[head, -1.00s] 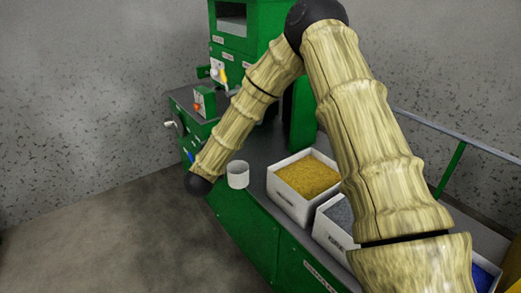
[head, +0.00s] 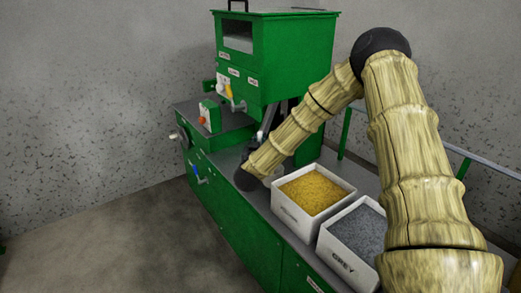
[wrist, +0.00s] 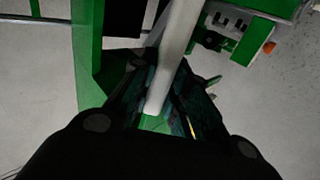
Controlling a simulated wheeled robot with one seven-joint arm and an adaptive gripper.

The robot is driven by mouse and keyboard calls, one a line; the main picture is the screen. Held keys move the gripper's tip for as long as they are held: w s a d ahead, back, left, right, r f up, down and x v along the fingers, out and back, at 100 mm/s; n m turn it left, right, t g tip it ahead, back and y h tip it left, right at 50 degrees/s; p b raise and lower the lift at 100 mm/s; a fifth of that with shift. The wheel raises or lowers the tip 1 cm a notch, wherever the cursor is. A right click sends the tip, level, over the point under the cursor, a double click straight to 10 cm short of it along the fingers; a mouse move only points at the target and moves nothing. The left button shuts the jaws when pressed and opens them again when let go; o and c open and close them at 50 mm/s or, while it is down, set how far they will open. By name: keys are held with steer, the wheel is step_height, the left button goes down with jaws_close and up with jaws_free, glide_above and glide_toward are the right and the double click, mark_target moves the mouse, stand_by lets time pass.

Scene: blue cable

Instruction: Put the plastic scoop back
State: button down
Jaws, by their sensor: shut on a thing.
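In the wrist view, my gripper (wrist: 164,72) is shut on a long pale piece, the plastic scoop (wrist: 178,42), which runs up between the dark fingers. The scoop's far end leaves the top of the wrist view, so its bowl does not show.
A white bin of yellow granules (head: 289,210) and a white bin of grey granules marked GREY (head: 334,258) stand on the bench. The green machine (head: 290,60) rises behind. A small box with an orange knob (head: 206,119) stands at left. Floor at left is clear.

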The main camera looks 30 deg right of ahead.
steer(key=shift+d+f, duration=0.2)
steer(key=shift+f, duration=1.6)
steer(key=c, duration=1.4)
jaws_free()
steer(key=shift+a, duration=0.1)
